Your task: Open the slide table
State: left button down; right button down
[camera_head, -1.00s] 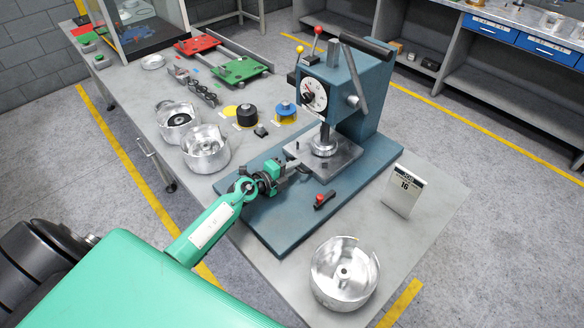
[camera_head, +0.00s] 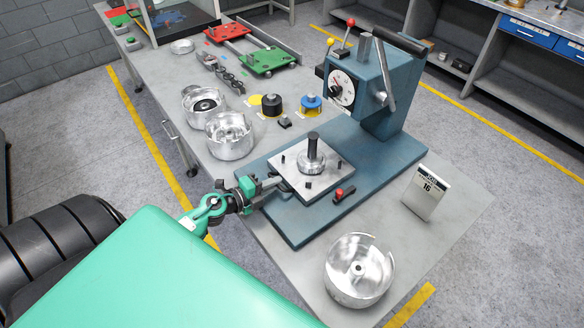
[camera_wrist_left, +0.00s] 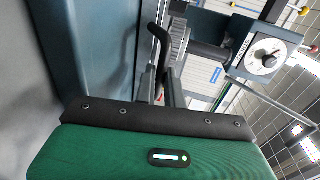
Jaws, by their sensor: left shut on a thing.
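The slide table (camera_head: 335,178) is a square grey metal plate on the blue press base (camera_head: 390,165). It carries an upright dark spindle with a round metal collar (camera_head: 312,158) and small dark pegs. It stands clear of the press head (camera_head: 362,80), pulled out toward the left front. My left gripper (camera_head: 274,183) is at the plate's near left edge, shut on its handle, which the fingers mostly hide. A black curved bar, apparently the handle, shows in the left wrist view (camera_wrist_left: 160,38). My right gripper is not in view.
A red-knobbed part (camera_head: 343,194) lies on the base beside the plate. A metal bowl-like housing (camera_head: 358,270) stands at the front, a sign marked 16 (camera_head: 426,192) at right. Two more housings (camera_head: 229,136) stand at left. The bench's near right corner is clear.

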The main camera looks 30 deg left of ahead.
pick_arm(q)
jog(key=v, duration=0.2)
jog(key=f+b+v, duration=0.1)
jog(key=v, duration=0.4)
jog(key=shift+s+a+f, duration=0.15)
jog(key=shift+s+f, duration=0.1)
jog(key=shift+s, duration=0.15)
jog(key=c, duration=1.5)
grip_release()
jog(key=shift+s+b, duration=0.1)
jog(key=shift+b, duration=0.2)
jog(key=b+v, duration=0.4)
jog(key=v, duration=0.9)
jog(key=shift+s+a, duration=0.2)
jog(key=shift+s, duration=0.1)
